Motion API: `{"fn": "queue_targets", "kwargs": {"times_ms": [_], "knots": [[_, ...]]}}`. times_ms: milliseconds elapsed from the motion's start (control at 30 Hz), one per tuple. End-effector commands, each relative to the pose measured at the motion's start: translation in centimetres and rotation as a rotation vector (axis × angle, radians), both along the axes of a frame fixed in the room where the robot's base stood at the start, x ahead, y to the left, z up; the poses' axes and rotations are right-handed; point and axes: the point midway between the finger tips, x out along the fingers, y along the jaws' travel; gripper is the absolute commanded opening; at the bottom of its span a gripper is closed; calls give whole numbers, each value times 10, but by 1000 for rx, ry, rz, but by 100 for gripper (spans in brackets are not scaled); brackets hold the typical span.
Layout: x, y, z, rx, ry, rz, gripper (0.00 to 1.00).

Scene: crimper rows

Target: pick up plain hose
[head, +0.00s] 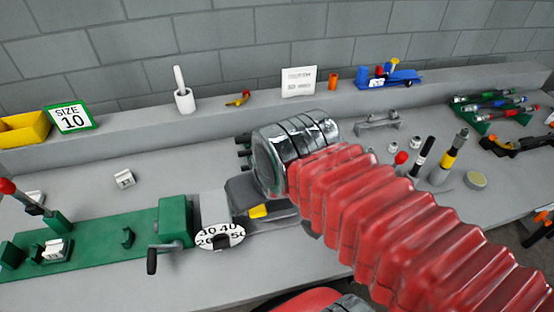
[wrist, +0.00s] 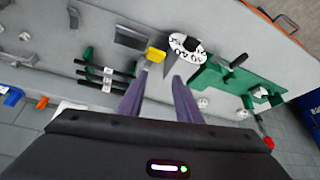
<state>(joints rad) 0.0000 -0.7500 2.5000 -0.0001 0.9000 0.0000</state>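Several black hoses (wrist: 96,67) lie side by side on a green rack to the left of my fingers in the wrist view; pale tags show on them, and I cannot tell which is the plain one. In the head view only dark hose ends (head: 243,153) show beside my metal wrist, which hides the rest. More dark hoses with coloured bands (head: 497,112) lie on a green rack at the far right. My gripper (wrist: 162,72) has its two purple fingers apart with nothing between them. The fingers are hidden in the head view.
A green crimping bench with a numbered dial (head: 220,236) and a crank (head: 152,261) stands at front left. A yellow piece (wrist: 155,54) shows just beyond my left fingertip. Upright tools (head: 447,160) stand to the right. A raised shelf runs along the wall.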

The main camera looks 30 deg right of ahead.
Motion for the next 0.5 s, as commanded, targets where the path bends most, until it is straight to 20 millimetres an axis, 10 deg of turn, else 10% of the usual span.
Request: {"fn": "queue_targets", "kwargs": {"times_ms": [500], "knots": [[17,-13,8,42,34,-112,36]]}}
